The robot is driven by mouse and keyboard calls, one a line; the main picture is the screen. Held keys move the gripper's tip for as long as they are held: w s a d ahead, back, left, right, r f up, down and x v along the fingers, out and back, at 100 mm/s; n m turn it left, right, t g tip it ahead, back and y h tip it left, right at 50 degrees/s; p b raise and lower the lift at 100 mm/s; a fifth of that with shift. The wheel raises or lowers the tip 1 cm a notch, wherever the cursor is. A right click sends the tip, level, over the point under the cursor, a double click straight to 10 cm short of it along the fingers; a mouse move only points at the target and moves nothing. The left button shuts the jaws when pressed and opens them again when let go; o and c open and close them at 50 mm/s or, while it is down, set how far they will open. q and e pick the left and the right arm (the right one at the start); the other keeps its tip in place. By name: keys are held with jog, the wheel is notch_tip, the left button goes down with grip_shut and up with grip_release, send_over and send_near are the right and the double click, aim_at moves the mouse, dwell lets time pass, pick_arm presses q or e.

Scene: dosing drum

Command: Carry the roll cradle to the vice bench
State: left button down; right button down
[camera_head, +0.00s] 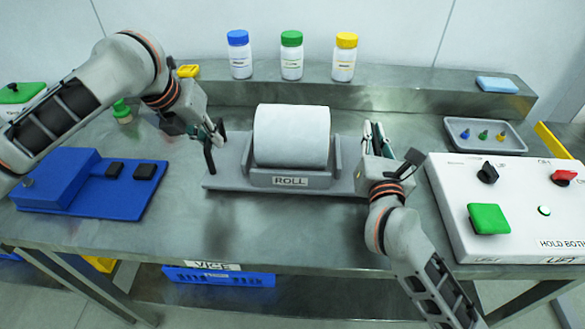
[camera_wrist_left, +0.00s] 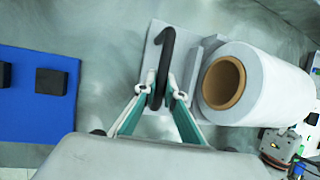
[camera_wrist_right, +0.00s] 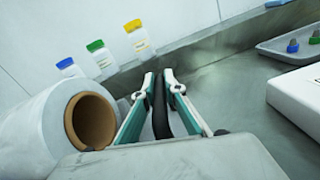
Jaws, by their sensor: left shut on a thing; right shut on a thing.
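The grey roll cradle (camera_head: 235,180), labelled ROLL, stands in the middle of the steel bench with a white roll (camera_head: 291,135) in it. The roll's brown core shows in the left wrist view (camera_wrist_left: 223,83). My left gripper (camera_head: 215,132) is shut on the cradle's black left handle (camera_wrist_left: 164,60). My right gripper (camera_head: 378,135) is shut on the black handle at the other end, seen between its fingers in the right wrist view (camera_wrist_right: 160,108). Whether the cradle touches the bench is hard to tell.
A blue fixture (camera_head: 85,183) with black pads lies left of the cradle. A white control box (camera_head: 510,210) with a green button stands right. Several bottles (camera_head: 291,56) stand on the raised back shelf. A grey tray (camera_head: 485,136) lies at the back right.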

pick_arm(q)
jog(key=shift+w+a+f+b, duration=0.2)
jog(key=shift+f+b, duration=0.1)
jog(key=shift+f, duration=0.25)
pick_arm(e)
jog(key=shift+d+f, duration=0.25)
jog(key=shift+f, duration=0.15)
pick_arm(q)
jog(key=c, duration=2.2)
grip_release()
jog(key=shift+s, duration=0.1)
pick_arm(e)
jog(key=c, duration=2.1)
grip_release()
jog(key=shift+f, duration=0.15)
jog(key=shift+c, duration=0.2)
pick_arm(q)
jog(key=shift+o, duration=0.3)
jog(key=shift+s, duration=0.15)
pick_arm(e)
jog(key=shift+o, duration=0.2)
jog(key=shift+s+a, duration=0.1)
pick_arm(q)
jog(key=shift+d, duration=0.15)
